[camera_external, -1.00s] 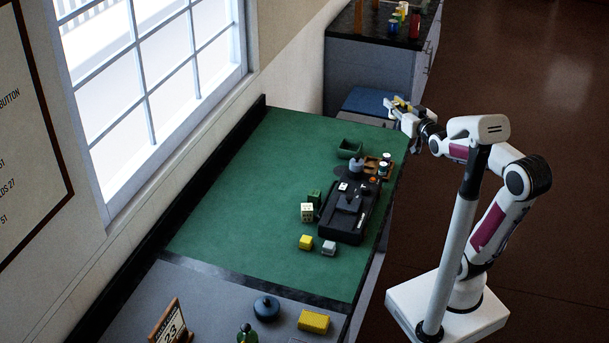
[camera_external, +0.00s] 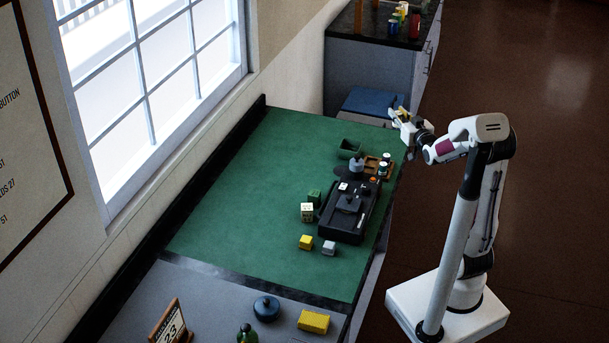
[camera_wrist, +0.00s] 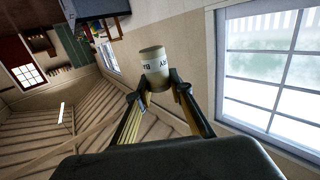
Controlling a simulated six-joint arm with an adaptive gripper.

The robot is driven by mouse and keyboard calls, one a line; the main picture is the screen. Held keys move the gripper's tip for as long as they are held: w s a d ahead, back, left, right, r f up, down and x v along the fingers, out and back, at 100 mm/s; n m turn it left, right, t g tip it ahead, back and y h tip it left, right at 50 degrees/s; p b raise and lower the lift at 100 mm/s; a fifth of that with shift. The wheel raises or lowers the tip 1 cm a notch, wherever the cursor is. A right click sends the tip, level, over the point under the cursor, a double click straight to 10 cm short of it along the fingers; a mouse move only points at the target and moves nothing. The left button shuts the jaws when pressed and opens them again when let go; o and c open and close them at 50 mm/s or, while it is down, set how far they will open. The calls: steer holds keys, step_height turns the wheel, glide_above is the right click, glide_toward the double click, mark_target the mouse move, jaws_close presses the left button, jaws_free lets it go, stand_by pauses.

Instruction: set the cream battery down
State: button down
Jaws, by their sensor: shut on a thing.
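The cream battery (camera_wrist: 156,68) shows in the wrist view as a short cylinder with dark lettering and a grey-brown end. My gripper (camera_wrist: 160,82) is shut on it, with one finger on each side. In the external view my gripper (camera_external: 402,118) is raised near the far right corner of the green worktop (camera_external: 240,210). The battery is too small to make out there. The wrist view looks towards the walls, the window and the ceiling, so no surface shows below the battery.
The left half is clear. A blue-topped stool (camera_external: 374,101) stands beyond the far edge.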

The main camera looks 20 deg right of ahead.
steer(key=w+d+f+n+y, duration=0.1)
steer(key=w+d+f+y, duration=0.1)
steer(key=w+d+f, duration=0.45)
steer(key=w+d+f+n+y, duration=0.2)
steer(key=w+d+f, duration=0.1)
steer(key=w+f, duration=0.5)
step_height(320, 180, down, 4)
steer(key=w+a+n+g+y, duration=0.1)
steer(key=w+a+n+y, duration=0.2)
steer(key=y, duration=0.2)
steer(key=s+a+r+n+g+y, duration=0.2)
steer(key=s+a+n+g+y, duration=0.1)
steer(key=a+n+y, duration=0.1)
steer(key=a+y, duration=0.1)
steer(key=a, duration=0.1)
steer(key=shift+s+a+r+g+y, duration=0.2)
steer(key=shift+a+g+y, duration=0.1)
steer(key=shift+a+g, duration=0.1)
steer(key=shift+f, duration=2.5)
steer(key=shift+f, duration=2.3)
